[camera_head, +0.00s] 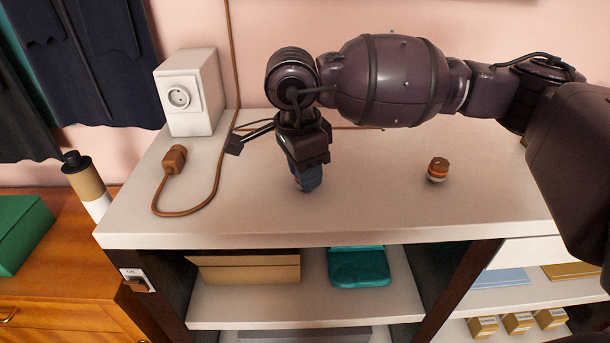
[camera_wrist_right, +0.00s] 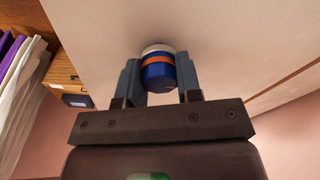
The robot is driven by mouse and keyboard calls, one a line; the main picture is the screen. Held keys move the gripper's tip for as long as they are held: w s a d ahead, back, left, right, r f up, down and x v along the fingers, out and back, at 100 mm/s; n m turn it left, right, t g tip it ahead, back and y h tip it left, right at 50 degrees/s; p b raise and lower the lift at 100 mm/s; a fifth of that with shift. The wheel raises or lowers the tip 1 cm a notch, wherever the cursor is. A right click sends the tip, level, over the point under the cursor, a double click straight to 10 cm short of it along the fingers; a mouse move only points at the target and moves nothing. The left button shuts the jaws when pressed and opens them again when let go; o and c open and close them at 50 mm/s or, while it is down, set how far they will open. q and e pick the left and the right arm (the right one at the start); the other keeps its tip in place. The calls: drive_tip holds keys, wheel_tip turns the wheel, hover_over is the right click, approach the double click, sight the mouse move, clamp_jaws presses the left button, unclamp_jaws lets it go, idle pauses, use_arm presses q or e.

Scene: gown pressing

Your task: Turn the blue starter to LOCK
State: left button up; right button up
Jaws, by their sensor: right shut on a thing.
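The blue starter (camera_wrist_right: 158,72) is a short blue cylinder with an orange band and a pale ring at its base, seen between the two fingers of my right gripper (camera_wrist_right: 159,68) in the right wrist view. Its base meets the white worktop. In the head view my right gripper (camera_head: 307,178) points down at the middle of the worktop and mostly hides the starter. It is shut on the starter. I cannot make out a LOCK mark or the turn position. My left gripper is not in view.
A brown starter-like knob (camera_head: 437,170) with an orange band stands to the right on the worktop (camera_head: 370,215). A brown plug (camera_head: 175,160) and its cord lie at the left, before a white socket box (camera_head: 190,92). Shelves below hold a teal folded item (camera_head: 358,268).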

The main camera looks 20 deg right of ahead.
drive_tip(key=shift+c, duration=0.3)
drive_tip(key=shift+r, duration=0.2)
drive_tip(key=shift+r+p, duration=0.5)
drive_tip(key=shift+r, duration=1.05)
drive_tip(key=o, duration=0.3)
drive_tip(key=shift+c, duration=1.4)
